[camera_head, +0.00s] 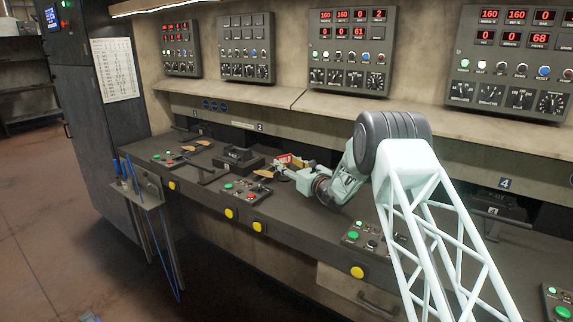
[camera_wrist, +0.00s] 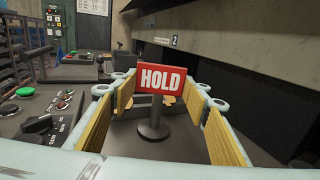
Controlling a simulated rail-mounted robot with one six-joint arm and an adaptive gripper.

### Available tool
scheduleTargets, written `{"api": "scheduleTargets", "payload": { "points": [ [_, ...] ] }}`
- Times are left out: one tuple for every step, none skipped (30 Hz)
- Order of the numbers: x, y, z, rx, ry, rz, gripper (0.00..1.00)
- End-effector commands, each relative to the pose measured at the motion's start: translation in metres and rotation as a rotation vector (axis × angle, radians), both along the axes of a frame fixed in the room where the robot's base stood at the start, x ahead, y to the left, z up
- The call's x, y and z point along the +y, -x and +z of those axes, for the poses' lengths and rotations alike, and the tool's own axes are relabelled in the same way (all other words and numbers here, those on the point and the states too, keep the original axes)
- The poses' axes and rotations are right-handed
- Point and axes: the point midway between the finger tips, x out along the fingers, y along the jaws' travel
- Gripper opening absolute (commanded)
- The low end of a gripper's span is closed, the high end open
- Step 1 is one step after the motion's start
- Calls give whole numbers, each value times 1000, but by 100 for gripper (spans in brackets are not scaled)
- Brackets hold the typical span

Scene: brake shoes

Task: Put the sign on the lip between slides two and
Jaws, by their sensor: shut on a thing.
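The sign is a red plate with white "HOLD" lettering on a dark post and round base; in the wrist view the sign (camera_wrist: 160,78) stands upright between my fingers, facing me. My gripper (camera_wrist: 158,98) is shut on it, with yellow pads on both sides. In the head view my gripper (camera_head: 276,168) reaches left, low over the dark bench, and the sign (camera_head: 284,158) shows only as a small red patch by the fingers. The number 2 plate (camera_head: 260,127) is on the lip behind the bench, and also shows in the wrist view (camera_wrist: 175,40). A dark slide (camera_head: 238,157) lies below it.
Button boxes (camera_head: 245,192) with green and red knobs sit along the bench front. Another box (camera_wrist: 40,125) is close on the left in the wrist view. A number 4 plate (camera_head: 505,184) is far right. Meter panels (camera_head: 350,50) hang above the shelf.

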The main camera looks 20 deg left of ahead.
Motion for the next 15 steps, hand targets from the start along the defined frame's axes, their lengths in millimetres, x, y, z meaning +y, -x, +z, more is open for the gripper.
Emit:
{"api": "scheduleTargets", "payload": {
  "points": [
    [0,0,-1,0,0,0,44],
    [0,0,-1,0,0,0,47],
    [0,0,-1,0,0,0,50],
    [0,0,-1,0,0,0,53],
    [0,0,-1,0,0,0,56],
    [0,0,-1,0,0,0,56],
    [0,0,0,0,0,0,56],
    [0,0,0,0,0,0,56],
    [0,0,-1,0,0,0,56],
    [0,0,-1,0,0,0,56],
    [0,0,-1,0,0,0,56],
    [0,0,-1,0,0,0,56],
    [0,0,-1,0,0,0,56],
    [0,0,0,0,0,0,56],
    [0,0,0,0,0,0,56]
  ]
}}
